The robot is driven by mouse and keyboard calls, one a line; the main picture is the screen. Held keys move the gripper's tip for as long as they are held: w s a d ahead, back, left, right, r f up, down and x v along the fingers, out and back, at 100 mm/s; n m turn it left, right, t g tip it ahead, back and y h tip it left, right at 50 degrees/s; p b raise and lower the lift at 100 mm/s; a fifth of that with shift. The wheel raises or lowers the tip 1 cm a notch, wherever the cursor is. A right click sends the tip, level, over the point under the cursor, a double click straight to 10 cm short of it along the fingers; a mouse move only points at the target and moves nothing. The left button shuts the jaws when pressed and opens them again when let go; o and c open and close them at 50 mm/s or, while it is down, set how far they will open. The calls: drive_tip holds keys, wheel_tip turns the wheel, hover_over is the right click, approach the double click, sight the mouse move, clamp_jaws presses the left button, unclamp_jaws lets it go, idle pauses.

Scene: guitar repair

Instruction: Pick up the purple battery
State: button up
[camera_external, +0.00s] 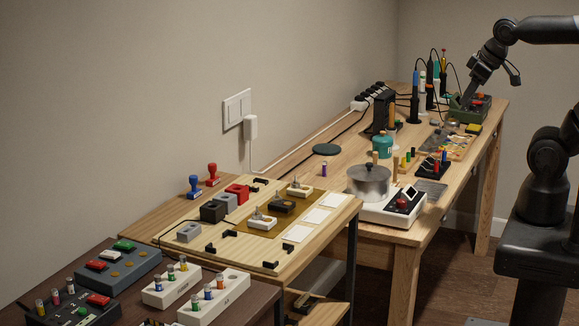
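A small purple cylinder (324,169), which looks like the purple battery, stands upright on the wooden workbench, left of the metal pot. My gripper (466,101) is far from it, at the back right end of the bench, pointing down close to a dark green box (460,115). It is small and dark here, so I cannot tell whether its fingers are open or shut, or whether they touch the box.
A pot (369,182) sits on a white hot plate (390,210). A teal container (382,145), a dark round pad (327,149) and soldering tools (415,95) stand on the bench. White racks (213,297) hold several coloured batteries at the front. Bare wood surrounds the purple cylinder.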

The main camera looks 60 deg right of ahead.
drive_tip(key=w+d+r+g, duration=0.1)
drive_tip(key=w+r, duration=0.1)
drive_tip(key=w, duration=0.5)
drive_tip(key=w+d+r+g, duration=0.1)
drive_tip(key=w+r, duration=0.1)
drive_tip(key=w, duration=0.4)
drive_tip(key=m+g, duration=0.1)
drive_tip(key=g, duration=0.3)
hover_over(325, 163)
wheel_tip(325, 163, down, 25)
drive_tip(key=f, duration=0.4)
drive_tip(key=w+d+f, duration=0.1)
drive_tip(key=shift+f, duration=0.4)
drive_tip(key=f, duration=0.5)
drive_tip(key=shift+s+a+f, duration=0.1)
drive_tip(key=shift+s+a, duration=0.1)
drive_tip(key=shift+s, duration=0.1)
clamp_jaws()
